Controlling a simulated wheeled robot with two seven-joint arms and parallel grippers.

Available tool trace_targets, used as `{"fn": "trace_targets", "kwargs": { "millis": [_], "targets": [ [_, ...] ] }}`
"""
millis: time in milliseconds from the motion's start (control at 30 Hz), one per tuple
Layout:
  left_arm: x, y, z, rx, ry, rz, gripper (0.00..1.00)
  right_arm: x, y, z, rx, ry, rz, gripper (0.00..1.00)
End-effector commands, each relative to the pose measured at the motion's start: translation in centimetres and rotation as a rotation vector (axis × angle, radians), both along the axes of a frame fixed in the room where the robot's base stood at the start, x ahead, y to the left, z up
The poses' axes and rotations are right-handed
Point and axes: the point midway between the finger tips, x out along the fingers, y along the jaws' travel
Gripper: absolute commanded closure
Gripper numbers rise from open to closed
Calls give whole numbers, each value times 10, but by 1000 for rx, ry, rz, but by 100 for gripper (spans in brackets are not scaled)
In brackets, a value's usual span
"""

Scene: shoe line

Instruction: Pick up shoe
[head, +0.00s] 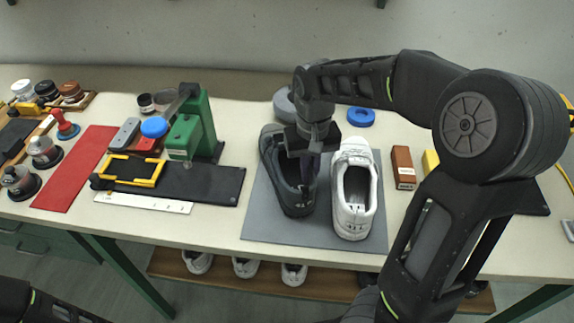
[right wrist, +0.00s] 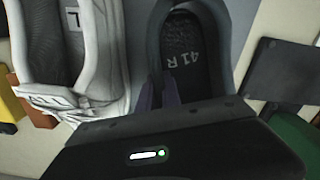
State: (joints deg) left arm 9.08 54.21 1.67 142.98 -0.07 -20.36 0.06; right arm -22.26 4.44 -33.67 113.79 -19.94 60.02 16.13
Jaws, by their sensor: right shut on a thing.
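A dark grey shoe (head: 291,188) and a white shoe (head: 354,190) stand side by side on a grey mat (head: 262,222) on the bench. My right gripper (head: 306,172) reaches down from above at the dark shoe's right side and is shut on it. In the right wrist view the dark shoe (right wrist: 193,50) shows an insole marked "41 R", and my fingers (right wrist: 160,92) are at its side wall. The white shoe (right wrist: 95,50) lies to the left there, with an "L" inside. Whether the dark shoe touches the mat is unclear. My left gripper is not in view.
A green press (head: 190,130) and a dark board with a yellow frame (head: 133,170) stand left of the mat. A brown block (head: 403,167) and a yellow block (head: 430,162) stand right of the white shoe. A blue ring (head: 361,117) lies behind. More shoes (head: 245,267) sit on the lower shelf.

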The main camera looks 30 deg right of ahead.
Motion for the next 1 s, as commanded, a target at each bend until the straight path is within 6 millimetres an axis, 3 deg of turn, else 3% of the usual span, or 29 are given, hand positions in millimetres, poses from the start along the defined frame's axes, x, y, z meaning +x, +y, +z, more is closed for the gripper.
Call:
{"fn": "trace_targets", "kwargs": {
  "millis": [833,1000],
  "targets": [
    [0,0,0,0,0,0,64,1,0,1,0,-2,0,100],
    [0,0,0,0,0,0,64,1,0,8,1,-4,0,100]
  ]
}}
